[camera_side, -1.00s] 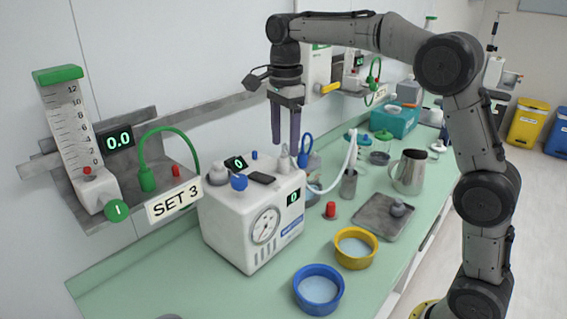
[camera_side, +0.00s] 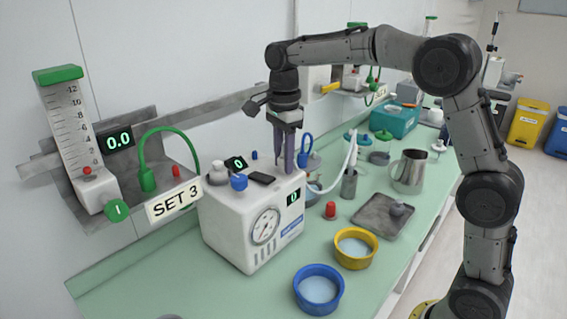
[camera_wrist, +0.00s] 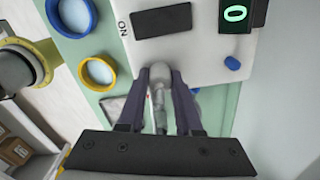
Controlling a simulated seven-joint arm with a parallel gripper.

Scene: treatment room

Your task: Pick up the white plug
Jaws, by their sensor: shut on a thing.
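The white machine (camera_side: 245,222) stands on the green counter, with several small knobs or plugs on its top. My gripper (camera_side: 284,167) points down at the right-hand end of the machine's top and is shut on the pale white plug there. In the wrist view the white plug (camera_wrist: 158,98) shows between the two fingers of my gripper (camera_wrist: 160,72). In the side view the fingers mostly hide it. It is at the machine's top edge; I cannot tell whether it is clear of the surface.
A blue knob (camera_side: 239,182), a pale grey knob (camera_side: 217,174) and a dark flat panel (camera_side: 262,178) sit on the machine's top. A white hose (camera_side: 350,150) rises just right of my gripper. Blue (camera_side: 318,308) and yellow (camera_side: 355,262) bowls stand in front.

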